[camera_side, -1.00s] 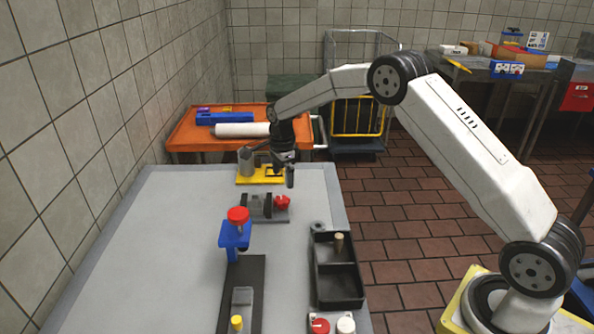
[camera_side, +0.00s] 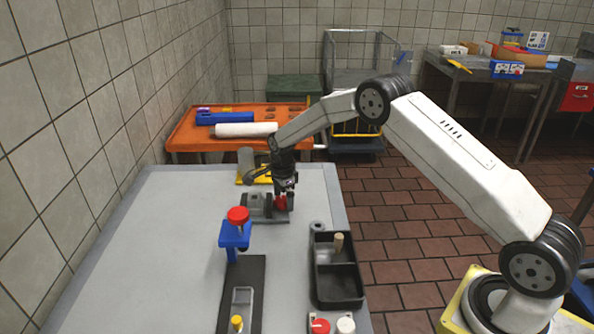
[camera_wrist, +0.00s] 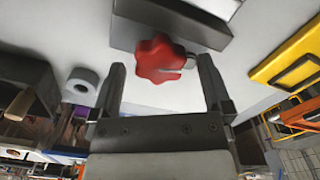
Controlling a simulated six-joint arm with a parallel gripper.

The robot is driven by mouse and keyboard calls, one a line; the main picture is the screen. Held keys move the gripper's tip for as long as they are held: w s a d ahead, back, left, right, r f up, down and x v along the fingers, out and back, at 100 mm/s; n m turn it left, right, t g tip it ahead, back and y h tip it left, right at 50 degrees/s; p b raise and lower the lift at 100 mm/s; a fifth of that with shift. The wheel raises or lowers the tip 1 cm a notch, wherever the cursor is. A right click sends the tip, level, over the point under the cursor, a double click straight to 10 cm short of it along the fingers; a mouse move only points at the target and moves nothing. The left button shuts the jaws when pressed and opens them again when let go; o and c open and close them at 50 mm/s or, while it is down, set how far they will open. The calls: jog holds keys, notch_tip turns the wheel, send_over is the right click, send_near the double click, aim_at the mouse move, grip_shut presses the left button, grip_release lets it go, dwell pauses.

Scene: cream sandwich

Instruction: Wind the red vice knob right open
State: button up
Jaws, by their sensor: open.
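The red vice knob (camera_side: 281,203) is at the right end of the grey vice (camera_side: 254,206) on the table. In the wrist view the lobed knob (camera_wrist: 159,59) shows between and beyond the two fingertips, with part of the grey vice (camera_wrist: 185,22) behind it. My gripper (camera_side: 286,196) is over the knob in the side view and partly hides it. In the wrist view my gripper (camera_wrist: 161,70) is open, with a finger on each side of the knob.
A blue stand with a red top (camera_side: 237,226) is nearer the camera. A black two-part tray (camera_side: 336,275) lies to the right. A yellow-based fixture (camera_side: 248,172) stands just behind the vice. The left table top is clear.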

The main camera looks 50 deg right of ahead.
jog(key=c, duration=1.3)
jog(key=shift+o, duration=0.2)
jog(key=shift+n, duration=0.3)
jog(key=shift+w+n, duration=0.1)
jog(key=shift+n, duration=1.2)
